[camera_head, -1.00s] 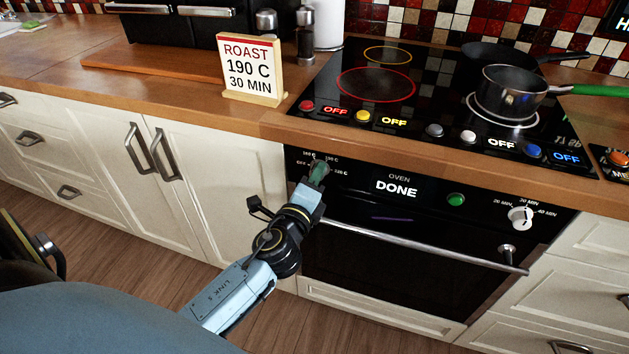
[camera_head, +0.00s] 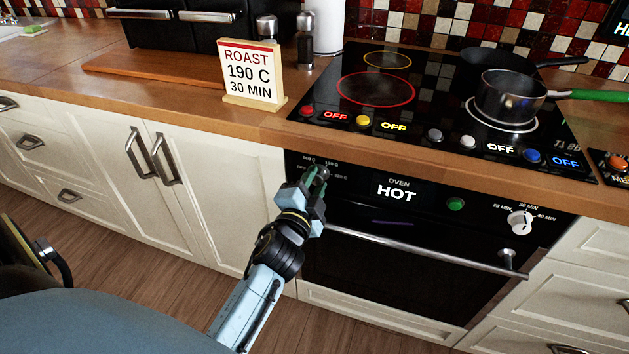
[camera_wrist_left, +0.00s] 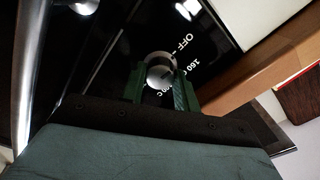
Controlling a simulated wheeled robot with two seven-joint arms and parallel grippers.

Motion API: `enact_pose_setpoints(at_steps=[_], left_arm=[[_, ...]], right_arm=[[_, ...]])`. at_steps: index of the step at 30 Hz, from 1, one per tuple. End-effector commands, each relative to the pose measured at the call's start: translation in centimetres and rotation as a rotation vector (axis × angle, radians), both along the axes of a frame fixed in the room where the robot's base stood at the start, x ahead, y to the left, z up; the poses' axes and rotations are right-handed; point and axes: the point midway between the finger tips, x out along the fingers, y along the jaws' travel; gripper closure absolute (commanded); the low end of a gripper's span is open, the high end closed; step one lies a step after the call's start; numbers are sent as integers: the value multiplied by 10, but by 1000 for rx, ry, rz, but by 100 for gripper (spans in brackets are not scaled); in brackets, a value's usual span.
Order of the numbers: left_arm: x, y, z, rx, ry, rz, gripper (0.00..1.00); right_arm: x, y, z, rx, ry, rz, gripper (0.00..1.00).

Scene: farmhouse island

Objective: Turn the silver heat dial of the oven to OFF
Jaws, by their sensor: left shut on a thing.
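The silver heat dial (camera_head: 323,172) is at the left end of the black oven panel, with small temperature labels around it. My left gripper (camera_head: 317,178) is shut on this dial. In the left wrist view the round dial (camera_wrist_left: 160,68) sits between the two green fingers of the gripper (camera_wrist_left: 160,86). The OFF label (camera_wrist_left: 186,46) shows beside the dial there. I cannot tell where the dial's mark points. The oven display (camera_head: 396,194) reads HOT. My right gripper is not in view.
The oven door handle (camera_head: 430,252) runs below the panel, close to my left wrist. A white timer dial (camera_head: 520,222) and a green button (camera_head: 456,204) are to the right. A pot (camera_head: 510,98) stands on the hob above. The ROAST sign (camera_head: 250,75) stands on the counter.

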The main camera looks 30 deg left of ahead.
Motion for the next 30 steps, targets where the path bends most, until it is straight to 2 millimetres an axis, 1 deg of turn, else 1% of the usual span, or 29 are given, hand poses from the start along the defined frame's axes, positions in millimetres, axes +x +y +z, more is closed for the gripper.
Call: enact_pose_setpoints(at_steps=[3, 9, 23, 24, 28, 29, 30], left_arm=[[0, 0, 0, -52, -11, 1, 92], [0, 0, 0, -97, -22, 0, 92], [0, 0, -1, -112, -26, 0, 92], [0, 0, -1, -112, -26, 0, 68], [0, 0, -1, -111, -25, 0, 51], [0, 0, 0, -111, -25, 0, 48], [0, 0, 0, -111, -26, 0, 48]], right_arm=[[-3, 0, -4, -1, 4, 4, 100], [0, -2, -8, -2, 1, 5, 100], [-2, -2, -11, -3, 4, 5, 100], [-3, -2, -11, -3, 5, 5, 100], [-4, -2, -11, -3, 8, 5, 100], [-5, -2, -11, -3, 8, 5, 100], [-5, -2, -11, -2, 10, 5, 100]])
